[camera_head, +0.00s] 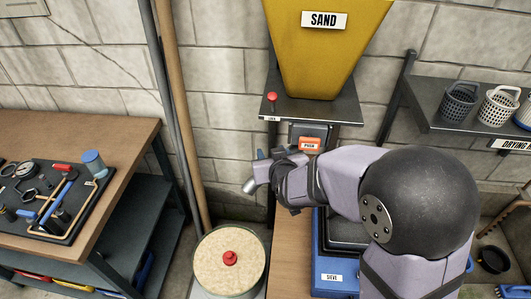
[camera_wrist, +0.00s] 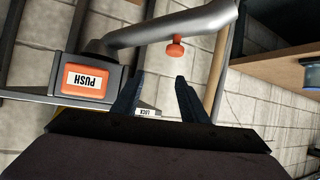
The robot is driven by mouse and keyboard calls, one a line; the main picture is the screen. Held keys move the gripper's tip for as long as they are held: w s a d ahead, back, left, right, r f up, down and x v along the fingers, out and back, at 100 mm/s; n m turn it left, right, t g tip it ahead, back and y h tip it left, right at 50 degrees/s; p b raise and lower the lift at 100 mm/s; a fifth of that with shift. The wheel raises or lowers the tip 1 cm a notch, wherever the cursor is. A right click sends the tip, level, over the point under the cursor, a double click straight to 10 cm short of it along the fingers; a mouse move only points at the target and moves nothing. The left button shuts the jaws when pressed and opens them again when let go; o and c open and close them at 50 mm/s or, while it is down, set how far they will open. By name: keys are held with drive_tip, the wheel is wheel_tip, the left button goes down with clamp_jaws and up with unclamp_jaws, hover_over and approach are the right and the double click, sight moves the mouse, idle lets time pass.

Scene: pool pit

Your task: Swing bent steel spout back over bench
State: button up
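The bent steel spout (camera_wrist: 165,28) is a grey pipe that runs across the top of the wrist view from beside the orange PUSH block (camera_wrist: 88,78). In the head view its open end (camera_head: 250,186) shows left of my gripper, with the round tub of sand below it; the rest is hidden behind my gripper and arm. My gripper (camera_wrist: 160,88) has its two dark fingers apart with nothing held between them. The pipe lies just past the fingertips. In the head view my gripper (camera_head: 260,156) is beside the spout; I cannot tell whether they touch.
A red LOCK knob (camera_head: 272,97) is on the shelf under the yellow SAND hopper (camera_head: 325,60). The sand tub (camera_head: 229,283) has a red knob on top. A blue SIEVE unit (camera_head: 332,284) stands on the wooden bench (camera_head: 288,262). A pole (camera_head: 182,110) rises at the left.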

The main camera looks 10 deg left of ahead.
drive_tip(key=f+t+b, duration=0.1)
drive_tip(key=b, duration=0.1)
drive_tip(key=a+f+m+t+b, duration=0.1)
drive_tip(key=f+b, duration=0.1)
drive_tip(key=a+f+t+b, duration=0.1)
drive_tip(key=f+b, duration=0.1)
drive_tip(key=shift+a+f+m+t+h, duration=0.1)
drive_tip(key=shift+f+m+t+h, duration=0.05)
drive_tip(key=shift+m+t+h, duration=0.15)
drive_tip(key=s+t+b, duration=0.1)
drive_tip(key=b, duration=0.1)
drive_tip(key=shift+f+m+h+b, duration=0.3)
drive_tip(key=shift+f+h+b, duration=0.05)
drive_tip(key=shift+h, duration=0.05)
drive_tip(key=shift+s+m+t+b, duration=0.3)
drive_tip(key=shift+s+t+b, duration=0.1)
drive_tip(key=shift+t+b, duration=0.35)
drive_tip(key=shift+w+d+r, duration=0.15)
drive_tip(key=shift+d, duration=0.05)
drive_tip(key=shift+w, duration=0.25)
drive_tip(key=w+p, duration=0.2)
drive_tip(key=w, duration=0.4)
drive_tip(key=shift+w+a, duration=0.25)
drive_tip(key=shift+a, duration=0.05)
clamp_jaws()
